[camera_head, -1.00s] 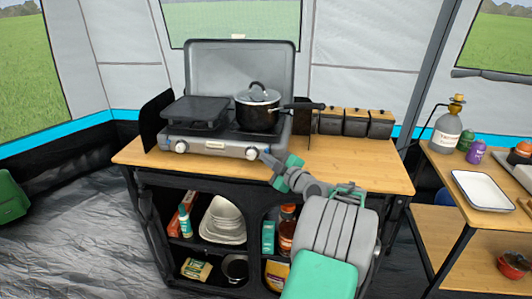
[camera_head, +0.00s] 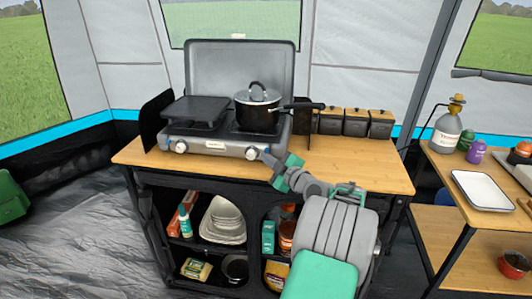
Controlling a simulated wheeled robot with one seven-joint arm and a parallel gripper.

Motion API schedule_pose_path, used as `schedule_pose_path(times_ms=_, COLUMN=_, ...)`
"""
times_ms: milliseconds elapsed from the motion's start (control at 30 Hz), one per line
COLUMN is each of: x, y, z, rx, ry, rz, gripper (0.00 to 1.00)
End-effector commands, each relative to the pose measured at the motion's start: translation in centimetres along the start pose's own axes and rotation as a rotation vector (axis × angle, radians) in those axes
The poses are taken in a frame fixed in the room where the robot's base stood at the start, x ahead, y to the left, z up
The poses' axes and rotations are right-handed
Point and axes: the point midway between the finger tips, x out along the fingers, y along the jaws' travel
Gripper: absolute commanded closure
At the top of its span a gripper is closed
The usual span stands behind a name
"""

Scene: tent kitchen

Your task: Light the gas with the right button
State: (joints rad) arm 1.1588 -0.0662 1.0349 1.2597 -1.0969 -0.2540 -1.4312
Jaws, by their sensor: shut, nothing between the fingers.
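A two-burner gas stove (camera_head: 215,147) with its lid raised stands on the wooden counter. Its left knob (camera_head: 180,147) is plain to see on the front panel. The right knob (camera_head: 251,153) is at the right end of that panel. My gripper (camera_head: 263,156) is shut, with its tip at or very close to the right side of the right knob. I cannot tell whether they touch. A black lidded pot (camera_head: 257,113) sits on the right burner, its handle pointing right. A dark griddle plate (camera_head: 195,109) covers the left burner. No flame is visible.
Several dark canisters (camera_head: 356,123) with wooden lids stand at the back right of the counter (camera_head: 370,165). Shelves below hold bowls (camera_head: 223,220) and packages. A side table at right carries a white tray (camera_head: 487,190) and bottles. The counter right of my gripper is clear.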

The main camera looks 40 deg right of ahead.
Motion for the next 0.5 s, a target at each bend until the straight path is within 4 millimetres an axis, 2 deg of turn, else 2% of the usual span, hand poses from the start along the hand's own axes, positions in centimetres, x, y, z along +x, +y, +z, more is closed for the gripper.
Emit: schedule_pose_path(times_ms=500, x=0.59, y=0.44, z=0.44, rx=-0.001, ry=0.000, rz=0.000, gripper=1.00)
